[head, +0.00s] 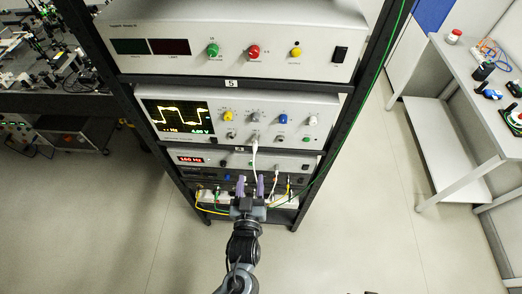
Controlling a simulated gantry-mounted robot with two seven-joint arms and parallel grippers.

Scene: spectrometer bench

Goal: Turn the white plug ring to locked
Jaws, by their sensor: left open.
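A white plug (254,140) sits at the lower middle of the oscilloscope's front panel, and a white cable hangs from it. Another white plug (276,170) with a cable shows on the lower units. I cannot tell a locking ring or its marks at this size. My left gripper (250,182) is in front of the lowest rack units, with its two pale purple fingers apart. The white cable runs down toward the space between the fingers. What lies directly behind the gripper is partly hidden. My right gripper is not in view.
The rack (355,130) has dark posts at both sides. Yellow and green cables hang near the lowest units, beside the gripper. A green cable runs along the right post. A side bench (465,95) with small items stands at the right. The floor (370,225) is clear.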

